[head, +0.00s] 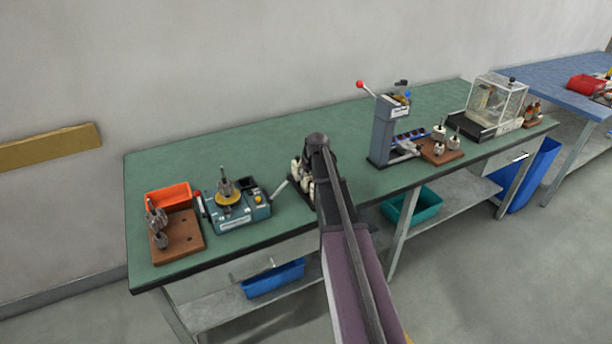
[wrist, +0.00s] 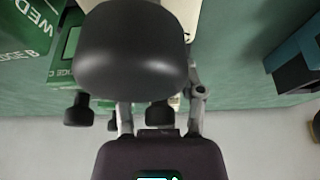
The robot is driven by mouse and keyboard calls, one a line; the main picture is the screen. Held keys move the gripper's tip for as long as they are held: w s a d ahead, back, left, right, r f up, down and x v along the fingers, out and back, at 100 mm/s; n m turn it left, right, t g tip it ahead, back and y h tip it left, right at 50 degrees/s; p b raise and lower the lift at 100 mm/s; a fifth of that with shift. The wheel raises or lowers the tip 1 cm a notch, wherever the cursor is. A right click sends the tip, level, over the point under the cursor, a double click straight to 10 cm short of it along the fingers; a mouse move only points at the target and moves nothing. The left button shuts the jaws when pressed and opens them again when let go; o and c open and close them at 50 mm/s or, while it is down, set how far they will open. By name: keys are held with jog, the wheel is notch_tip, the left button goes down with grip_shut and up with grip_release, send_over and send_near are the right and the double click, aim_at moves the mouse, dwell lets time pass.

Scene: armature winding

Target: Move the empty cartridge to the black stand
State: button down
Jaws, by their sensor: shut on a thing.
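My gripper (wrist: 160,112) shows in the wrist view, where its two grey finger linkages close on something mostly hidden behind a large dark rounded shape. Small cream patches show at its edge, which fits a pale cartridge (wrist: 177,101). I cannot see whether it is empty. The black stand (head: 301,199) sits at the front edge of the green bench, partly behind my arm. Several whitish cartridges (head: 297,171) stand upright on it.
Left of the stand is a teal winding device (head: 238,211) with a lever, then a brown board with armatures (head: 178,238) and an orange bin (head: 168,195). Right of my arm are a grey press (head: 383,135) and a clear-covered box (head: 497,100). Bench (head: 255,145) is clear behind the stand.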

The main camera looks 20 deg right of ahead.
jog(key=shift+c, duration=0.6)
grip_release()
jog(key=shift+r, duration=0.1)
jog(key=shift+r+p, duration=2.15)
jog(key=shift+p, duration=0.1)
jog(key=shift+s, duration=0.15)
